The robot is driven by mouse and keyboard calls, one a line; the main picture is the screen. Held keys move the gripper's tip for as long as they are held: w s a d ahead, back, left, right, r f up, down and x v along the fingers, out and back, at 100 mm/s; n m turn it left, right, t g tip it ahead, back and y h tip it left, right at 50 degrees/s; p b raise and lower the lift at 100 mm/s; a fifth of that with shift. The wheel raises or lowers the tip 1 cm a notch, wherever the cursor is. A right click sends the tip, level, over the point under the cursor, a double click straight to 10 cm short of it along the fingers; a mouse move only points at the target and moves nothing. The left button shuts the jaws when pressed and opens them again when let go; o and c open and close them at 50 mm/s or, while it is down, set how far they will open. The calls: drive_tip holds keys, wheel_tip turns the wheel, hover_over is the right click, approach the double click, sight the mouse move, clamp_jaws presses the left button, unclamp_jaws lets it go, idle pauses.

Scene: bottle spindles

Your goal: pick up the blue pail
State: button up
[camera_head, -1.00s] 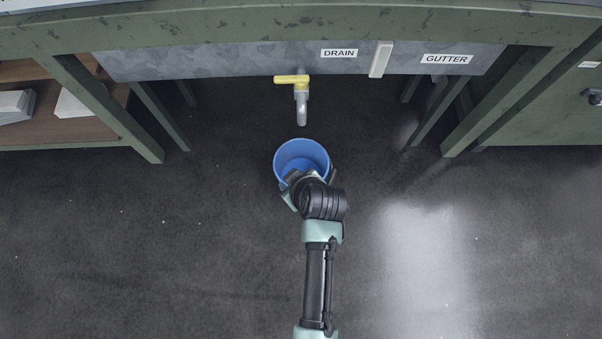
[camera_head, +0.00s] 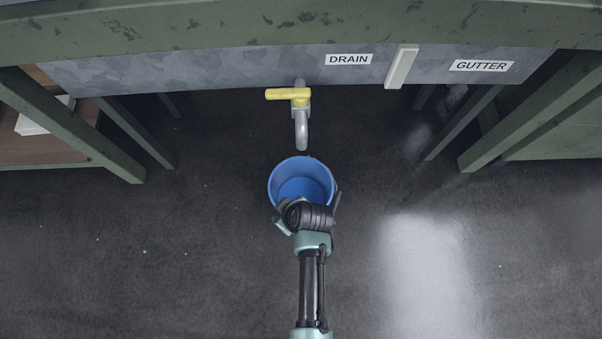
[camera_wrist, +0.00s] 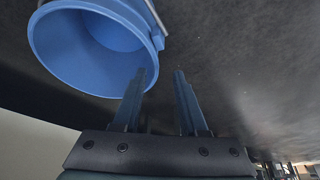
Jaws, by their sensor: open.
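The blue pail (camera_head: 300,178) stands on the dark floor below the tap, open end up and looking empty where I see into it. In the head view my gripper (camera_head: 307,205) is at the pail's near side, and my wrist hides part of the near wall. In the wrist view the pail (camera_wrist: 80,50) fills the upper left, with a pale strip, perhaps its handle, along its right side. My gripper (camera_wrist: 160,73) is open there. Its left finger overlaps the pail's rim and its right finger is over bare floor. I cannot tell whether the fingers touch the pail.
A tap with a yellow lever (camera_head: 287,94) hangs just beyond the pail. A green bench (camera_head: 230,30) with a grey panel marked DRAIN and GUTTER spans the top. Its legs (camera_head: 75,125) stand left and right. Floor (camera_head: 180,250) beside and in front of the pail is clear.

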drive_tip(key=shift+w+b+x, duration=0.2)
drive_tip(key=shift+b+x, duration=1.1)
drive_tip(key=shift+x, duration=0.15)
drive_tip(key=shift+w+b+x, duration=0.15)
drive_tip(key=shift+b+x, duration=1.1)
drive_tip(key=shift+x, duration=0.2)
drive_tip(key=shift+d+r, duration=0.15)
clamp_jaws()
drive_tip(key=shift+r, duration=0.1)
